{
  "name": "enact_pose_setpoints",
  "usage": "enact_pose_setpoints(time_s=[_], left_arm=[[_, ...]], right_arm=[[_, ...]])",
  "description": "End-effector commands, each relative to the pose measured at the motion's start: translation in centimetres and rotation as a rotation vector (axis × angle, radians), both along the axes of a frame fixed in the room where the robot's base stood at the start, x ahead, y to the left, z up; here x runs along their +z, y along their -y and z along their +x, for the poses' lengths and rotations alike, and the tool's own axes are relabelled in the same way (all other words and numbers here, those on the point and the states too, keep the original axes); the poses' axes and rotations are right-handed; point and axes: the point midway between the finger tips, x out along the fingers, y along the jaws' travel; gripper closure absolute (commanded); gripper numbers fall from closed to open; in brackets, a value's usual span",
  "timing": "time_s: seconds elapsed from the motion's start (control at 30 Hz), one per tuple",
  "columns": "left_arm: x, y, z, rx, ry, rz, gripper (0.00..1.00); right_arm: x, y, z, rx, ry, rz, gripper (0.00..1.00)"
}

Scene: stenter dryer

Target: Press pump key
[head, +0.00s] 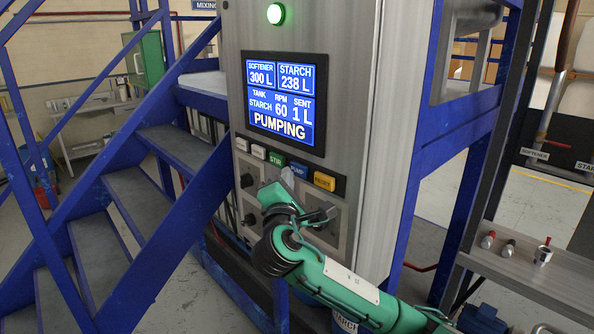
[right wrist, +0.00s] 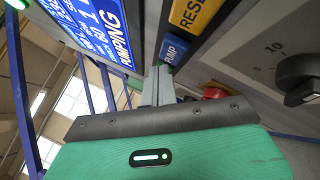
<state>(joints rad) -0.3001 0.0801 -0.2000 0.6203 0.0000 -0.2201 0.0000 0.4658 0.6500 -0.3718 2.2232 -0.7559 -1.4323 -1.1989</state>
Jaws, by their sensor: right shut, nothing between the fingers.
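The blue pump key (head: 299,171) sits in the key row under the screen, partly covered by my gripper. It also shows in the right wrist view (right wrist: 174,50), right at the fingertips. My right gripper (head: 288,177) is shut and empty, its tips at the pump key; I cannot tell whether they press it. Its closed fingers also show in the right wrist view (right wrist: 158,82). The screen (head: 285,100) reads "PUMPING", tank starch, RPM 60, sent 1 L, softener 300 L, starch 238 L. My left gripper is out of view.
A green stir key (head: 276,161) is left of the pump key and a yellow key (head: 324,181) right of it. Dark knobs sit below. A red button (right wrist: 214,93) shows in the wrist view. Blue stairs (head: 140,205) stand left, a metal bench (head: 530,275) right.

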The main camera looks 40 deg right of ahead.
Motion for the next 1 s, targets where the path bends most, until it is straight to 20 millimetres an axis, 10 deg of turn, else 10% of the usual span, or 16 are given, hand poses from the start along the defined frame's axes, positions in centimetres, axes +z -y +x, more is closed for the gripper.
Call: enact_pose_setpoints(time_s=[1.0], left_arm=[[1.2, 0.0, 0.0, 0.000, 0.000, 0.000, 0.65]], right_arm=[[0.0, -5.0, -0.4, 0.000, 0.000, 0.000, 1.00]])
